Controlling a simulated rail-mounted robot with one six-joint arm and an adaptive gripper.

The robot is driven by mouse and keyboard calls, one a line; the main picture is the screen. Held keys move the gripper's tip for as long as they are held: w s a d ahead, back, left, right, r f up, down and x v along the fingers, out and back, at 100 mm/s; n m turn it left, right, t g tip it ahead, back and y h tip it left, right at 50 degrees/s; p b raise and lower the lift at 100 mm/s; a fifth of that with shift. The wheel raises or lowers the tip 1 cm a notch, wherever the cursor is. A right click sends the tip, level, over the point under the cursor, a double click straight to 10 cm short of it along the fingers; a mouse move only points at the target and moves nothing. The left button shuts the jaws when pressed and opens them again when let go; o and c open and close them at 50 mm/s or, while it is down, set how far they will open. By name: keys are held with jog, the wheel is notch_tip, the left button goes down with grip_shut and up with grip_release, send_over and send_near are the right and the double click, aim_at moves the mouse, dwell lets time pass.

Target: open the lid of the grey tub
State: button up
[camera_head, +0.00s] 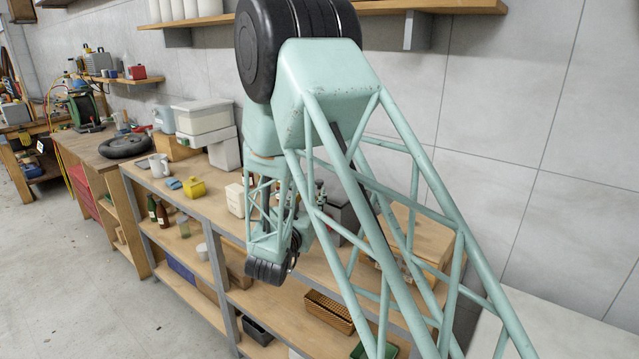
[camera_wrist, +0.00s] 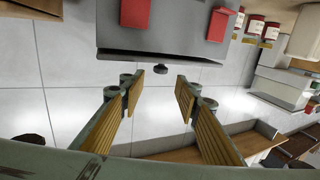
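The grey tub (camera_wrist: 170,50) fills the upper middle of the wrist view, with two red latch-like parts (camera_wrist: 222,24) on it. A small dark knob (camera_wrist: 187,113) shows just below its edge. My gripper (camera_wrist: 158,84) is open, with its two ridged orange-brown pads apart and nothing between them. The fingertips point toward the tub's near edge; I cannot tell whether they touch it. In the head view a dark grey box (camera_head: 344,212), probably the same tub, stands on the bench partly behind my arm. My gripper is mostly hidden there. The lid's state is unclear.
A wooden crate (camera_head: 425,238) stands right of the dark grey box. White containers (camera_head: 202,117), a yellow item (camera_head: 194,187) and a mug (camera_head: 159,166) are farther left on the bench. A wicker basket (camera_head: 329,311) sits on the lower shelf. My arm blocks much of the head view.

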jog(key=w, duration=0.3)
jog(key=w+d, duration=0.1)
jog(key=w, duration=0.2)
jog(key=w+d+b, duration=0.1)
jog(key=w, duration=0.3)
grip_shut()
dwell(0.4)
